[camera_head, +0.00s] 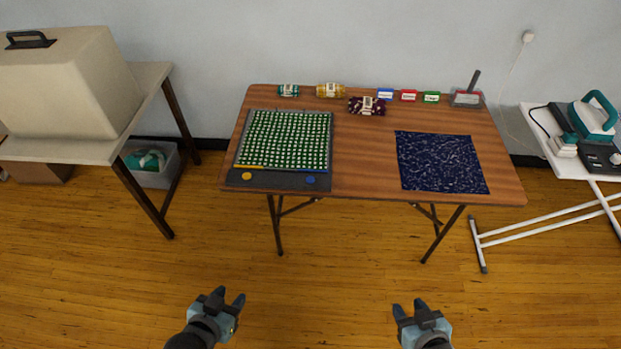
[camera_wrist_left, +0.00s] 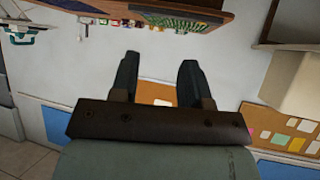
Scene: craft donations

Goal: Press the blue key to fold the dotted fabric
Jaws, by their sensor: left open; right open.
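A green fabric with white dots (camera_head: 284,140) lies flat on a dark folding board (camera_head: 240,178) at the left of the wooden table. On the board's front strip are a round blue key (camera_head: 310,180) at the right and a round yellow key (camera_head: 247,176) at the left. My left gripper (camera_head: 229,297) is open and empty, in front of the table and below the board in the picture. In the left wrist view its two fingers (camera_wrist_left: 158,75) stand apart with nothing between them. My right gripper (camera_head: 413,308) is open and empty, also in front of the table.
A dark blue patterned fabric (camera_head: 440,161) lies flat at the table's right. Rolled fabrics (camera_head: 330,90), small coloured boxes (camera_head: 408,95) and a grey tray (camera_head: 467,98) stand along the back. A side table (camera_head: 150,80) is left, an ironing board (camera_head: 540,125) right. Floor before the table is clear.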

